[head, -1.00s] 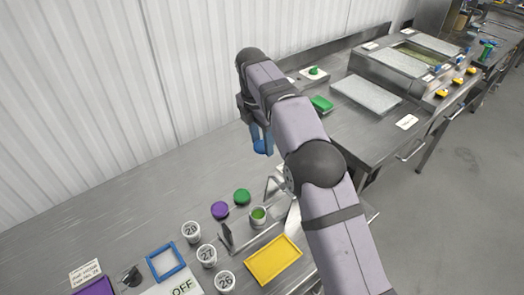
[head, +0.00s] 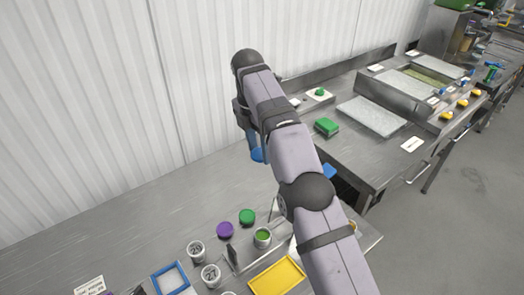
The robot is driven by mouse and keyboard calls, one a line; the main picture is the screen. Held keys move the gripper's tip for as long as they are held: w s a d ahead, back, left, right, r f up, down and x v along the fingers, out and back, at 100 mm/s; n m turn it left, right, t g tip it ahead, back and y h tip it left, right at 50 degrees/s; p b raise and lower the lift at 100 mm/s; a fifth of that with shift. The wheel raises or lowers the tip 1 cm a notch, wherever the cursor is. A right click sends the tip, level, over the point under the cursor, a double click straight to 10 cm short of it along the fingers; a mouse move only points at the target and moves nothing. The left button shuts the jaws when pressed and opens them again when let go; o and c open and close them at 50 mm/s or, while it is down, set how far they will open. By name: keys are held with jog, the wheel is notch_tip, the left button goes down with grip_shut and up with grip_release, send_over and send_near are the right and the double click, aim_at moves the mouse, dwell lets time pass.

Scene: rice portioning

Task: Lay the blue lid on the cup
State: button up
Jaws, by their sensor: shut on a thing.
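My gripper (head: 254,145) is shut on the blue lid (head: 258,155), which hangs below the fingers, above the steel table. Part of the gripper and lid is hidden behind my arm. The cup with green contents (head: 262,238) stands open and upright on the table, lower in the picture than the lid and apart from it. Which cup the task means cannot be told from the picture alone; two white numbered cups (head: 195,251) and (head: 210,276) stand to its left.
A purple lid (head: 225,230) and a green lid (head: 247,216) lie just left of the green-filled cup. A thin upright plate (head: 232,255) stands beside it. A yellow tray (head: 290,272) and a blue frame (head: 158,283) lie in front. The table's back left is clear.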

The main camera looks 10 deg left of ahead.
aim_at(258, 155)
jog(key=shift+s+a+r+p, duration=0.15)
jog(key=shift+r+p, duration=0.05)
jog(key=shift+r, duration=0.3)
jog(key=shift+s+a+r+p, duration=0.15)
jog(key=shift+r+p, duration=0.05)
jog(key=shift+r, duration=0.3)
jog(key=shift+f, duration=0.1)
jog(key=shift+s+r, duration=0.4)
jog(key=shift+s+a+r+n+p, duration=0.1)
jog(key=shift+s+r+n+p, duration=0.05)
jog(key=shift+s+r+p, duration=0.2)
jog(key=shift+s+r+n+p, duration=0.15)
jog(key=shift+s+p, duration=0.05)
jog(key=shift+s, duration=0.25)
jog(key=s+d+f+p, duration=0.1)
jog(key=s+f, duration=0.4)
jog(key=f, duration=0.2)
jog(key=s+d+f+m+p, duration=0.1)
jog(key=s+d+f, duration=0.1)
jog(key=s+f, duration=0.3)
jog(key=shift+s+d+f, duration=0.3)
jog(key=shift+s+f, duration=0.1)
jog(key=shift+f, duration=1.4)
jog(key=shift+f, duration=0.2)
